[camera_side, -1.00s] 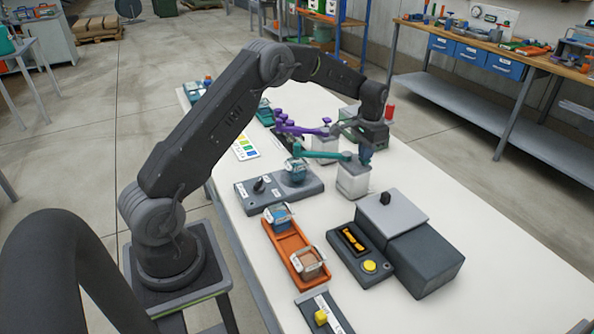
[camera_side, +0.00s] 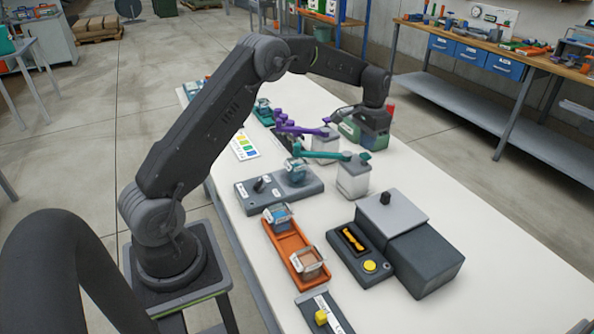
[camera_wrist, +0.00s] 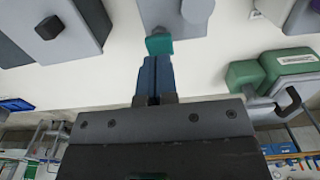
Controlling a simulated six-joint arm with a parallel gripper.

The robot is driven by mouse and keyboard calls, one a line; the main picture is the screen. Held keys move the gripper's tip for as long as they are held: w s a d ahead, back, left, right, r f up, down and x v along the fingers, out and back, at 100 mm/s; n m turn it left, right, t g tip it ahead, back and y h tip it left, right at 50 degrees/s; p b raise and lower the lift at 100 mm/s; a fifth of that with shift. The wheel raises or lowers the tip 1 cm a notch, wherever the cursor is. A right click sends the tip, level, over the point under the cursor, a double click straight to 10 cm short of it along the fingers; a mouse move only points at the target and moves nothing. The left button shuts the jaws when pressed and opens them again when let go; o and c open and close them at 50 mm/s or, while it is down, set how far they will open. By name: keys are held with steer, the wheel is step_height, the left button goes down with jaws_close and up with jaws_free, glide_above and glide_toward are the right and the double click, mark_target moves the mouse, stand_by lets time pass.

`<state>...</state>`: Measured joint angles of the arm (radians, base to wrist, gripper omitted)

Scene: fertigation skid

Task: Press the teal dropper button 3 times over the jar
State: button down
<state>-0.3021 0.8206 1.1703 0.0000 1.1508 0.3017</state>
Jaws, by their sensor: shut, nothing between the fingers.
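In the wrist view the fingertips are right at the near edge of the button. I cannot tell whether they touch it. In the side view the gripper is above the button and its fingertips are hard to make out.
A purple dropper (camera_side: 300,129) and a second pale jar (camera_side: 325,142) stand behind. A green box (camera_wrist: 290,68) lies close to the fingers on the right. A dark grey box (camera_side: 428,262), an orange tray (camera_side: 290,250) and a grey switch base (camera_side: 255,195) stand nearer.

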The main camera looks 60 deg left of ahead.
stand_by(0.5)
steer(key=shift+r, duration=3)
steer(key=shift+r, duration=0.1)
steer(key=s+d+r+t, duration=0.3)
steer(key=s+d+r, duration=0.7)
steer(key=s+r, duration=0.3)
steer(key=s+d+f+t, duration=0.1)
steer(key=s+d+f, duration=0.1)
steer(key=s, duration=0.8)
steer(key=s+d+f+t, duration=0.1)
steer(key=s+d, duration=0.3)
steer(key=s, duration=0.7)
steer(key=shift+s+d+f+t, duration=0.15)
steer(key=shift+d+f+t, duration=0.2)
steer(key=shift+f, duration=0.2)
